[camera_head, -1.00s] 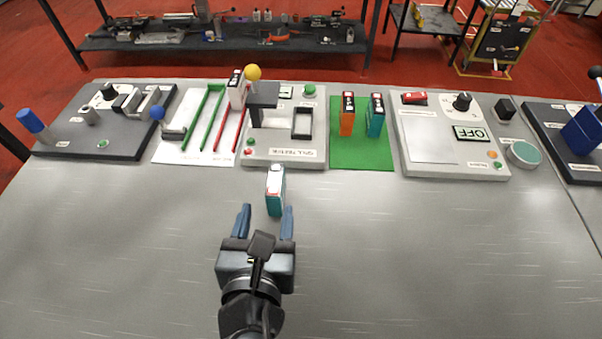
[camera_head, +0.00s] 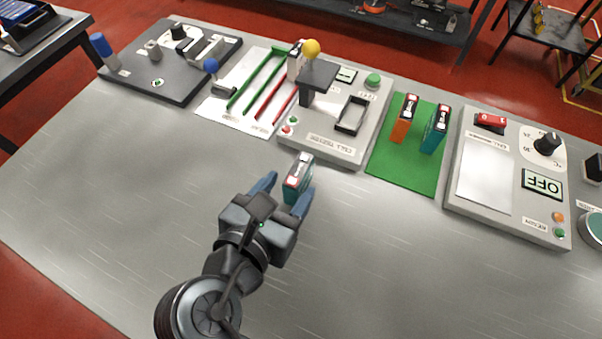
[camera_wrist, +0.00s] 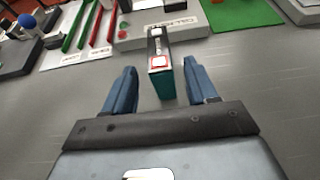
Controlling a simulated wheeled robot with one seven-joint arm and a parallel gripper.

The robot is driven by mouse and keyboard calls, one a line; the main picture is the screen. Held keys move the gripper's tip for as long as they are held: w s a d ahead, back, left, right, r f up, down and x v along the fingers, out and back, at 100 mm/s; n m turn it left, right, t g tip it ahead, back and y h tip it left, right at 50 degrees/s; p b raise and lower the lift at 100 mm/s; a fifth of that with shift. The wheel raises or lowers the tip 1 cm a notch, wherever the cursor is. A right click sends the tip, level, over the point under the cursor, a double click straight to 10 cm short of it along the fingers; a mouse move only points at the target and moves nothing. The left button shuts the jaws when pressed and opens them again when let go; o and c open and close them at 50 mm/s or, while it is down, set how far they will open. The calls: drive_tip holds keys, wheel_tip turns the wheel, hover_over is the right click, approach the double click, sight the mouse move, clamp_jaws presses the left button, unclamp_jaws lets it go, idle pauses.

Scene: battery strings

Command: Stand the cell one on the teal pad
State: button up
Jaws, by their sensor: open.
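A teal battery cell (camera_head: 298,178) with a white, red and black top stands upright on the bare table in front of the cell tester. My gripper (camera_head: 289,187) is open, its blue fingers on either side of this cell. In the wrist view, the cell (camera_wrist: 163,83) is between the fingertips (camera_wrist: 160,75), nearer the right finger, with a small gap visible. Its number cannot be read, so I cannot tell whether it is cell one. A round teal pad (camera_head: 596,227) is cut by the right picture edge; its visible part is empty.
An orange cell (camera_head: 402,127) and another teal cell (camera_head: 432,140) stand on a green mat (camera_head: 405,172). A white cell (camera_head: 294,65) stands by the rails. The tester (camera_head: 325,145) and a switch panel (camera_head: 520,215) line the back. The front table is clear.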

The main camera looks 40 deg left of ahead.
sight(299, 178)
drive_tip(key=x, duration=0.4)
drive_tip(key=shift+w+f, duration=0.25)
drive_tip(key=shift+w, duration=0.1)
drive_tip(key=shift+c, duration=0.2)
clamp_jaws()
